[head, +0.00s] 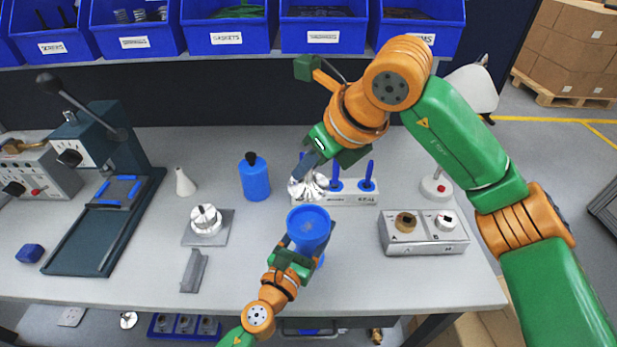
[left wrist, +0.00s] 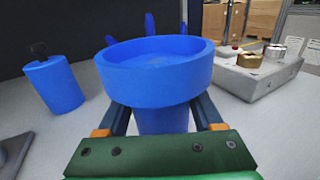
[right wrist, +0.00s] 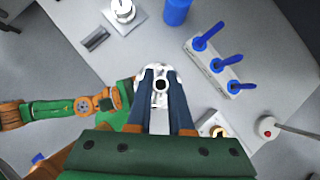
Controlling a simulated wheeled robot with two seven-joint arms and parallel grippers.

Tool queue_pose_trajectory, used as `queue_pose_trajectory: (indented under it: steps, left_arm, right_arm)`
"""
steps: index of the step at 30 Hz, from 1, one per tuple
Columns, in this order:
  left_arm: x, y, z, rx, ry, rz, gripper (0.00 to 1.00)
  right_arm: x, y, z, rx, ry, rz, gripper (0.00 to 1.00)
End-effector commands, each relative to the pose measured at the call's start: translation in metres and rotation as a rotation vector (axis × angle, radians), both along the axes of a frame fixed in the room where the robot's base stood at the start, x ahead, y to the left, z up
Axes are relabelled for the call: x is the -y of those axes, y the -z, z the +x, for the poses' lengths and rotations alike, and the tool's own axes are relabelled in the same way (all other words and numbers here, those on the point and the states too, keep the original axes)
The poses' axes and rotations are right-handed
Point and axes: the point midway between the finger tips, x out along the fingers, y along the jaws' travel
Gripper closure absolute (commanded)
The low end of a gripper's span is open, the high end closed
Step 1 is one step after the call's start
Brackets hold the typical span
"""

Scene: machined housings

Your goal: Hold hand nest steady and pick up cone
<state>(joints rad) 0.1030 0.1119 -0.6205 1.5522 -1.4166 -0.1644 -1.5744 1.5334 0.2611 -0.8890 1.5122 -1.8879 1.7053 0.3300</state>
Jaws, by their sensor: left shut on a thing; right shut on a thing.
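The hand nest is a blue round cup on a narrower blue stem (head: 309,224); it stands upright at the front middle of the bench. It also shows in the left wrist view (left wrist: 155,75). My left gripper (head: 303,254) is shut on its stem, below the cup. The cone appears to be the shiny silver machined part (head: 307,188) at the tips of my right gripper (head: 314,168), which is shut on it. In the right wrist view the silver part (right wrist: 160,80) sits between the fingertips, with a dark round hole facing me. The cup's inside looks empty.
A pale rack (head: 345,199) with upright blue pegs lies right behind the silver part. A grey A/B block (head: 424,238) with brass and silver parts stands right. A blue bottle (head: 255,178), a silver part on a plate (head: 206,222) and a press (head: 110,190) stand left.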

Motion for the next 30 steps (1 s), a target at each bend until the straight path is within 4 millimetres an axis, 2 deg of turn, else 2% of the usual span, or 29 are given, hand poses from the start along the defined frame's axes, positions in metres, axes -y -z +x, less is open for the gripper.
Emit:
queue_pose_trajectory:
  steps: [3, 4, 7, 14, 16, 24, 30]
  left_arm:
    - [0.000, 0.001, 0.000, -0.002, 0.000, 0.001, 0.98]
    - [0.000, 0.001, 0.000, -0.002, 0.000, 0.001, 0.27]
    - [0.000, 0.001, 0.000, -0.001, 0.000, 0.000, 0.00]
    - [-0.001, 0.000, -0.001, -0.001, 0.000, 0.000, 0.00]
    - [-0.004, 0.002, -0.007, -0.002, 0.000, 0.002, 0.00]
    - [-0.035, 0.003, -0.071, -0.005, 0.000, 0.005, 0.00]
    - [-0.050, 0.002, -0.103, -0.005, 0.001, 0.004, 0.00]
  right_arm:
    - [0.000, 0.000, 0.000, 0.001, 0.000, 0.001, 1.00]
    - [0.000, 0.000, 0.000, 0.001, 0.000, 0.001, 1.00]
    - [0.000, 0.000, 0.000, 0.001, 0.000, 0.001, 1.00]
    - [0.000, 0.001, 0.000, 0.001, 0.000, 0.001, 1.00]
    - [0.000, 0.001, 0.000, 0.001, 0.000, 0.001, 1.00]
    - [0.000, 0.001, 0.000, 0.001, 0.000, 0.001, 1.00]
    - [0.000, 0.000, 0.000, 0.001, 0.000, 0.001, 1.00]
